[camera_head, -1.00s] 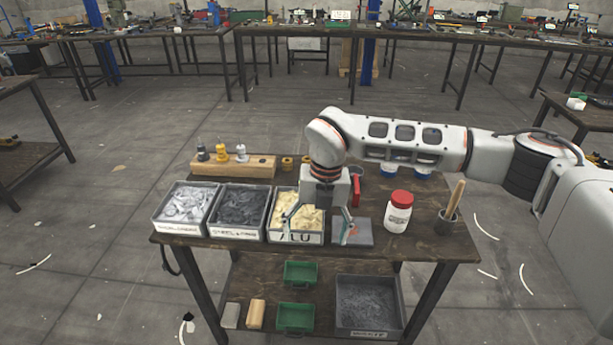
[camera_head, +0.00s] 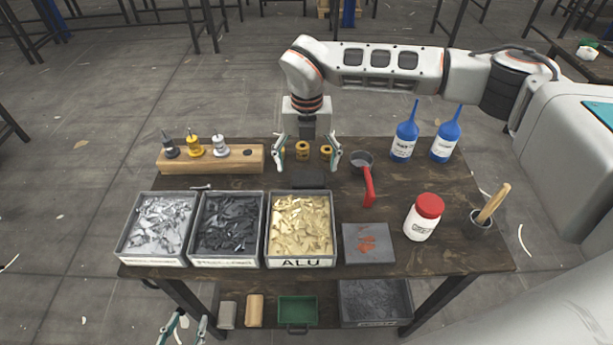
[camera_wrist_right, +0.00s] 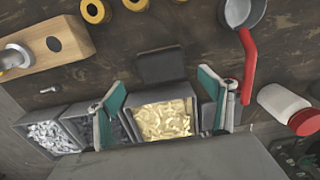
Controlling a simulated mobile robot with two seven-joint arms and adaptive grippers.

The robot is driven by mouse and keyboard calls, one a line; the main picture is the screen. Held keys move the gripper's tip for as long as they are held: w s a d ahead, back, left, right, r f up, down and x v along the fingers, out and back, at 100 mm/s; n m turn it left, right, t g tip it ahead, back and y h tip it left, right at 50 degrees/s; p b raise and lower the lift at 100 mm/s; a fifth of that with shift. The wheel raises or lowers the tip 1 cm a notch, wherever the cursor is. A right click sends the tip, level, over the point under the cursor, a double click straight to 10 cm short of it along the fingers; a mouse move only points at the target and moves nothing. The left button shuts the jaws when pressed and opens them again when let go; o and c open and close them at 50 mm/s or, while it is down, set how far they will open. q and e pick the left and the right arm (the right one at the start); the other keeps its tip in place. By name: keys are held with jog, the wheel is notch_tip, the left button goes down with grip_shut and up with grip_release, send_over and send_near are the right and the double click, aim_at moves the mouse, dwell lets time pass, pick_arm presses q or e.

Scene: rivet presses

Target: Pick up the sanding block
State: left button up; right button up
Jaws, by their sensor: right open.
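A dark flat block (camera_head: 308,178), which may be the sanding block, lies on the wooden table behind the bin marked ALU (camera_head: 301,262). It also shows in the right wrist view (camera_wrist_right: 162,65), beyond the same bin. My right gripper (camera_head: 307,164) is open and empty, pointing down above the table near this block, with its fingers to either side of it in the head view. In the right wrist view its teal-padded fingers (camera_wrist_right: 163,85) are spread. My left gripper (camera_head: 186,328) shows only its fingertips at the bottom left, apart and empty.
Three scrap bins (camera_head: 228,262) line the front. A red-handled ladle (camera_head: 367,185) lies right of the dark block; yellow rings (camera_head: 302,151) and a wooden holder (camera_head: 235,160) stand behind. A red-lidded jar (camera_head: 423,220) and blue bottles (camera_head: 405,145) stand right. Grey and tan blocks (camera_head: 254,310) lie below.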

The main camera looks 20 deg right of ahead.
aim_at(309, 177)
jog(key=shift+d+f+p, duration=0.15)
jog(key=shift+f, duration=1.45)
jog(key=shift+d+f+p, duration=0.1)
jog(key=shift+f+p, duration=0.05)
jog(key=shift+f, duration=1.4)
jog(key=c, duration=1.2)
